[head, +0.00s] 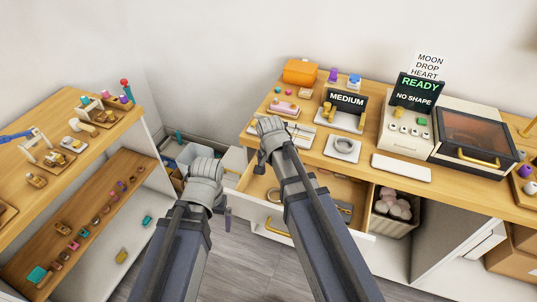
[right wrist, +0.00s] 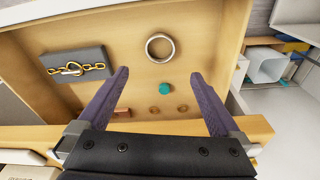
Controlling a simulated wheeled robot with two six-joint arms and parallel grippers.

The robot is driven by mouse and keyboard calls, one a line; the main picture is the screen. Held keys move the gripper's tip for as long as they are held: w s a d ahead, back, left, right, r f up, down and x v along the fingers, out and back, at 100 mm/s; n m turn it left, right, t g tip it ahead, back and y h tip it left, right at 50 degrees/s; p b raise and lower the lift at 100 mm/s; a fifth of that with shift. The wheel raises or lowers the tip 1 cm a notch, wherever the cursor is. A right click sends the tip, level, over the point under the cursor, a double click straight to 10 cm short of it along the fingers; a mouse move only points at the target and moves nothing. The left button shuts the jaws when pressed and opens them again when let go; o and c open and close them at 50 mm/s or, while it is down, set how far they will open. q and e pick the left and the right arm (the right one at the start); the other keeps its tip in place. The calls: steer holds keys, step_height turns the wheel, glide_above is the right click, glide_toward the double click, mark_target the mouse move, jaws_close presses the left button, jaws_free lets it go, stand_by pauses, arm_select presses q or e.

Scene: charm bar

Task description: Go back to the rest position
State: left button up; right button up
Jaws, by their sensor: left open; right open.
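In the head view my left arm reaches up from below, and its gripper (head: 228,212) is beyond the wrist, in the gap between the left shelf unit and the right counter, holding nothing visible. My right gripper (head: 259,165) is by the left part of the open drawer (head: 352,228), partly hidden by its own wrist. A silver ring (right wrist: 159,36), a gold chain on a dark block (right wrist: 76,68) and a teal bead (right wrist: 165,88) lie in the drawer.
The counter (head: 300,150) holds a MEDIUM sign (head: 347,98), a READY sign (head: 416,88) and a glass-doored oven (head: 475,138). The left shelves (head: 90,205) carry several small pieces. Bins (head: 190,152) stand in the corner. Grey floor (head: 240,265) is clear between the units.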

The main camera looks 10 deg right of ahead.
mark_target(276, 197)
steer(key=shift+f, duration=0.15)
steer(key=f+b, duration=0.8)
steer(key=w+d+f+b, duration=0.1)
steer(key=f+b, duration=0.3)
steer(key=shift+r, duration=0.15)
step_height(276, 197, up, 12)
steer(key=s+a+p, duration=0.1)
steer(key=p, duration=1.2)
steer(key=f+b, duration=0.8)
steer(key=b, duration=0.1)
steer(key=w+d+f+b, duration=0.1)
steer(key=f+b, duration=0.3)
steer(key=f, duration=0.1)
steer(key=shift+b, duration=0.4)
step_height(276, 197, up, 12)
steer(key=p, duration=1.1)
steer(key=shift+p, duration=0.4)
